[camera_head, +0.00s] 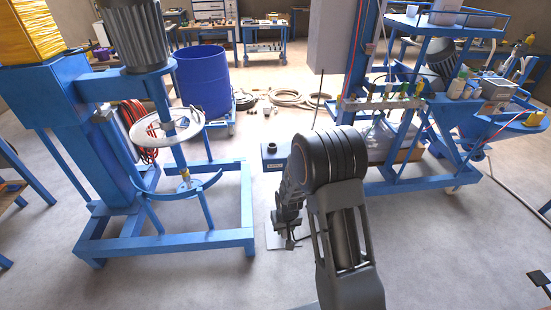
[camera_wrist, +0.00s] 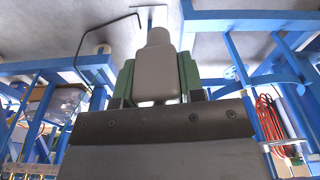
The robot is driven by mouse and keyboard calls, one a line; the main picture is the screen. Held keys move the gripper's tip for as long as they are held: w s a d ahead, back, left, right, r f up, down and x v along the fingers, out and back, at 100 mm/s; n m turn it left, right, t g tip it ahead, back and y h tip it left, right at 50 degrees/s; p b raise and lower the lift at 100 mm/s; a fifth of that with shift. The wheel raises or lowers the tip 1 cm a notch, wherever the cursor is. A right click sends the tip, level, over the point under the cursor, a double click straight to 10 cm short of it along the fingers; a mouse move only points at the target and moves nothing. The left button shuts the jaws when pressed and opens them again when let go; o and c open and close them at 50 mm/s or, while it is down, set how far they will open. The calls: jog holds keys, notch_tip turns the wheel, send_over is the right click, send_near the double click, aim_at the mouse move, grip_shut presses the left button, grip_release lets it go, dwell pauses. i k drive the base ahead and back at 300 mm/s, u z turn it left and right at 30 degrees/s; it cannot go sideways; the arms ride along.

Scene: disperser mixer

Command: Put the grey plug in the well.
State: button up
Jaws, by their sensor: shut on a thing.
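The grey plug (camera_wrist: 158,68) shows in the wrist view as a rounded grey-brown block with a narrower tip pointing away from the gripper. My gripper (camera_wrist: 157,78) is shut on it, with a green finger on each side. In the head view my arm reaches forward and down, and its own links largely hide the gripper and plug. A small blue stand (camera_head: 275,162) with a dark round fitting on top stands just left of my arm; I cannot tell whether this fitting is the well. No well is clear in the wrist view.
A blue mixer frame (camera_head: 205,240) with a round white vessel lid stands at the left. A blue drum (camera_head: 203,85) is behind it. A blue rack with bottles (camera_head: 462,85) stands at the right. A thin bent black rod (camera_wrist: 105,30) shows in the wrist view. Open floor lies in front.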

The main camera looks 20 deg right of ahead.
aim_at(272, 149)
jog(key=u, duration=0.7)
jog(key=i, duration=1.2)
jog(key=z, duration=0.2)
